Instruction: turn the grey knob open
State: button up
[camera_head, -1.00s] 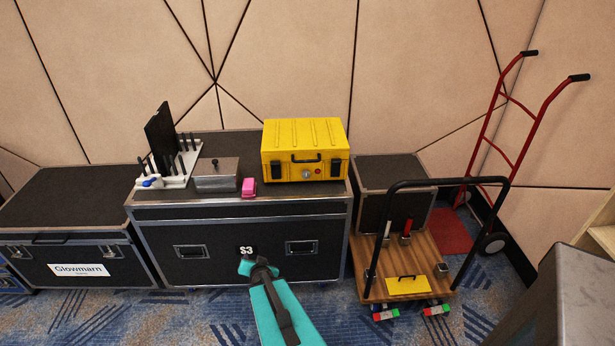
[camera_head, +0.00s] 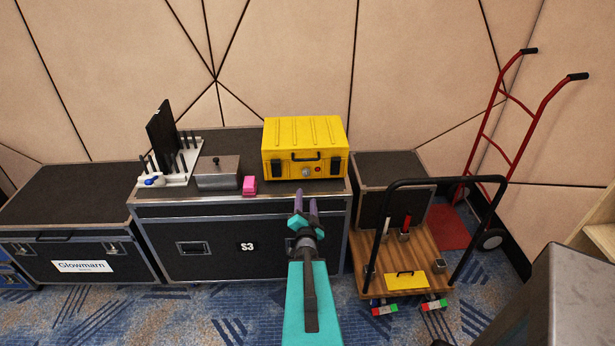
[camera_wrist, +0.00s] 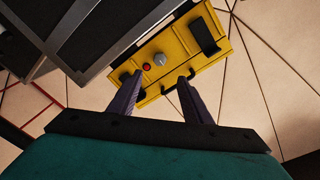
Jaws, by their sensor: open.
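The grey knob (camera_head: 306,172) sits on the front face of a yellow case (camera_head: 305,133), between its two black latches. In the wrist view the knob (camera_wrist: 160,59) shows as a round grey cap beside a small red button (camera_wrist: 146,68). My gripper (camera_head: 306,194) is open and empty, in front of and a little below the case front in the head view. In the wrist view its two purple fingers (camera_wrist: 158,84) stand apart, with the knob seen beyond and between their tips. The gripper does not touch the knob.
The case stands on a black flight case (camera_head: 218,237) marked S3. To its left are a pink block (camera_head: 250,185), a grey metal box (camera_head: 218,174) and a white rack (camera_head: 182,172). A wooden cart (camera_head: 427,262) with a black handle stands at the right.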

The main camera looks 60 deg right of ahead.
jog(key=shift+w+d+f+b, duration=0.15)
jog(key=shift+d+b, duration=0.05)
jog(key=shift+b, duration=0.35)
jog(key=b, duration=0.9)
send_near(306, 174)
jog(key=shift+d+f, duration=0.1)
jog(key=shift+d, duration=0.05)
jog(key=b+x, duration=0.2)
jog(key=b, duration=0.6)
jog(key=shift+w+d, duration=0.2)
jog(key=shift+p+x, duration=0.3)
jog(key=shift+x, duration=2.35)
jog(key=shift+c, duration=0.3)
